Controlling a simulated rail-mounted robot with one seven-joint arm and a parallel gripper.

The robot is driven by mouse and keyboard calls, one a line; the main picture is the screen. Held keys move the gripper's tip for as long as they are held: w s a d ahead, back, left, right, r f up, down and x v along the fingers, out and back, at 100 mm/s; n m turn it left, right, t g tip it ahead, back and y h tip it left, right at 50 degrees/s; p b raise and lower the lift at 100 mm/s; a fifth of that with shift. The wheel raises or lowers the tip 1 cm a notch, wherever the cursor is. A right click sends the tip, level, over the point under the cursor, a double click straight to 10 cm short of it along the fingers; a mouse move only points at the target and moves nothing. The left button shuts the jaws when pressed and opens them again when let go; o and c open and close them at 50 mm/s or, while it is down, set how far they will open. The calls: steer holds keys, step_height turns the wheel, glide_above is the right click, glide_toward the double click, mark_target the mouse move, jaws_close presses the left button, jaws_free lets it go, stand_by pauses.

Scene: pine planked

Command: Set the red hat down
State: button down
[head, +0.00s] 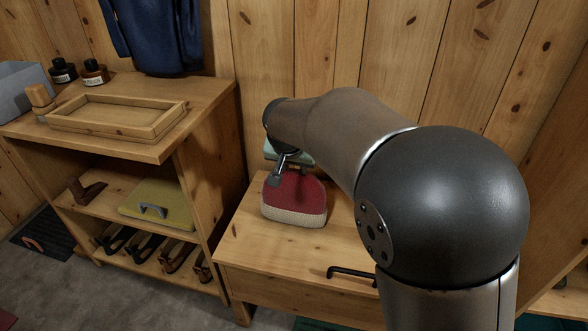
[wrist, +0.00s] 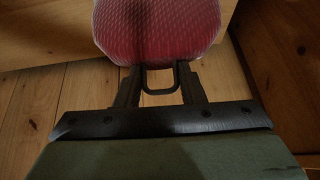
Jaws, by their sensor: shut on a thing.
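The red hat (head: 296,197) has a cream lower band and shows upright at the bench (head: 262,238) in the head view. Its red ribbed surface (wrist: 157,30) fills the top middle of the wrist view. My gripper (wrist: 158,74) is shut on the hat at a dark loop (wrist: 160,90) between its fingers. In the head view my gripper (head: 279,177) is at the hat's upper left, partly hidden by my arm. I cannot tell whether the hat's lower edge touches the bench top.
A wooden shelf unit (head: 200,120) stands left of the bench, with a tray (head: 117,117), dark bottles (head: 94,72) and a grey bin (head: 22,88) on top. Its shelves hold a yellow-green item (head: 160,203) and several shoes. The bench top left of the hat is clear.

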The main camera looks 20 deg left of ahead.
steer(key=shift+f, duration=0.1)
steer(key=c, duration=0.9)
jaws_free()
steer(key=shift+f, duration=0.1)
steer(key=p+v, duration=0.3)
steer(key=v, duration=0.9)
steer(key=shift+p, duration=0.4)
